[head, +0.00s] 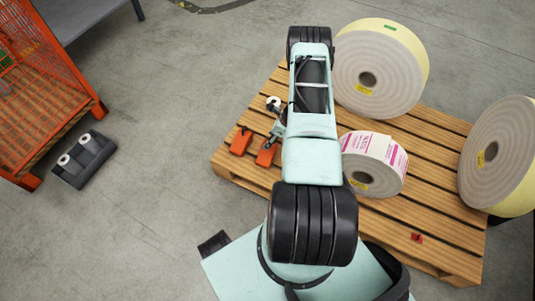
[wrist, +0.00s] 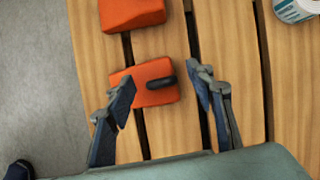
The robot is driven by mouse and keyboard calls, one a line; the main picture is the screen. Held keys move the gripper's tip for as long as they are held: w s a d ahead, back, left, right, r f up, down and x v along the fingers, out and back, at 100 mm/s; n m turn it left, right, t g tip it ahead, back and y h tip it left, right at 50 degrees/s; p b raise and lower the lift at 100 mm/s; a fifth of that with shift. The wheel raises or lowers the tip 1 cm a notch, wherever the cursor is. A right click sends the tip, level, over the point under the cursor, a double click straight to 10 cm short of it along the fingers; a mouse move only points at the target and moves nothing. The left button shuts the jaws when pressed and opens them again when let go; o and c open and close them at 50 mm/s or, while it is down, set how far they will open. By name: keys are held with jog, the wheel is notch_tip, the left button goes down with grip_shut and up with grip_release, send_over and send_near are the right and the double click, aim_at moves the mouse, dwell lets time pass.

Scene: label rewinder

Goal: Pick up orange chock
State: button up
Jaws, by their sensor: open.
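Two orange chocks lie on the slatted wooden pallet. My gripper (wrist: 160,82) is open and empty, with one finger on each side of the nearer chock. I cannot tell the height between them.
The pallet (head: 440,215) bears large label rolls (head: 410,60), (head: 515,150) and a smaller printed roll (head: 378,150) close to my arm. An orange mesh cage (head: 60,70) and a dark tray with white rolls (head: 85,165) stand left. Floor between is clear.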

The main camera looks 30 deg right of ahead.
jog(key=shift+w+f, duration=0.1)
jog(key=shift+f, duration=0.2)
jog(key=shift+r, duration=0.1)
grip_shut()
